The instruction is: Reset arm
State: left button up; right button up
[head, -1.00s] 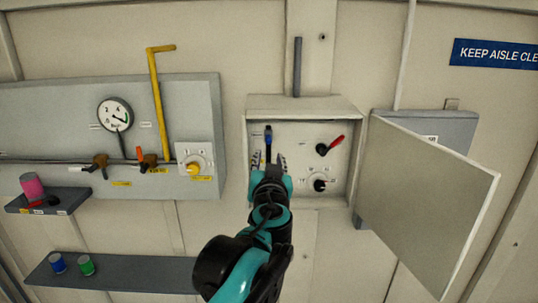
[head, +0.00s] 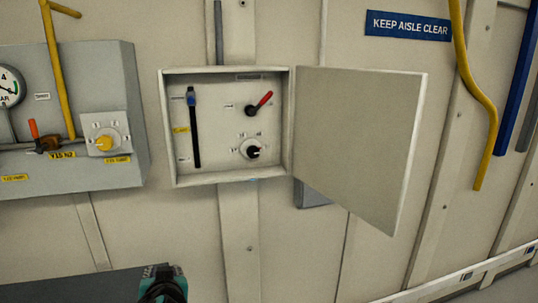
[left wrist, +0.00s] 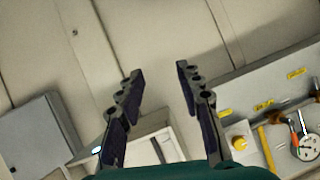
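My left gripper (left wrist: 158,70) is open and empty in the left wrist view, its two dark fingers spread apart. In the head view only a teal and black piece of my arm shows at the bottom edge, below the open cabinet (head: 228,178) and apart from it. The cabinet holds a blue-handled slider (head: 191,97) at the top of a black slot, a red-handled lever (head: 264,99) tilted up to the right, and a black knob (head: 252,152). My right gripper is not in view.
The cabinet door (head: 360,145) stands wide open to the right. A grey panel (head: 115,75) with a yellow knob (head: 103,143) and an orange-handled valve (head: 33,128) is at left. A dark shelf (head: 90,287) is at lower left. Yellow pipe (head: 487,120) runs at right.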

pick_arm(q)
jog(key=s+d+f+g+h+b, duration=0.1)
jog(key=s+f+b, duration=0.3)
jog(key=f, duration=0.8)
jog(key=s+d+f+m+g+h+b, duration=0.1)
jog(key=s+f+b, duration=0.4)
jog(key=f, duration=0.8)
jog(key=s+d+f+m+g+h+b, duration=0.1)
jog(key=s+d+f+g+h+b, duration=0.1)
jog(key=f+b, duration=0.6)
notch_tip(320, 180, down, 4)
jog(key=s+d+h, duration=0.1)
jog(key=s+d, duration=0.1)
jog(key=shift+s+d+f+g+h+b, duration=0.2)
jog(key=shift+s+d+g+h+b, duration=0.1)
jog(key=shift+d+b, duration=0.1)
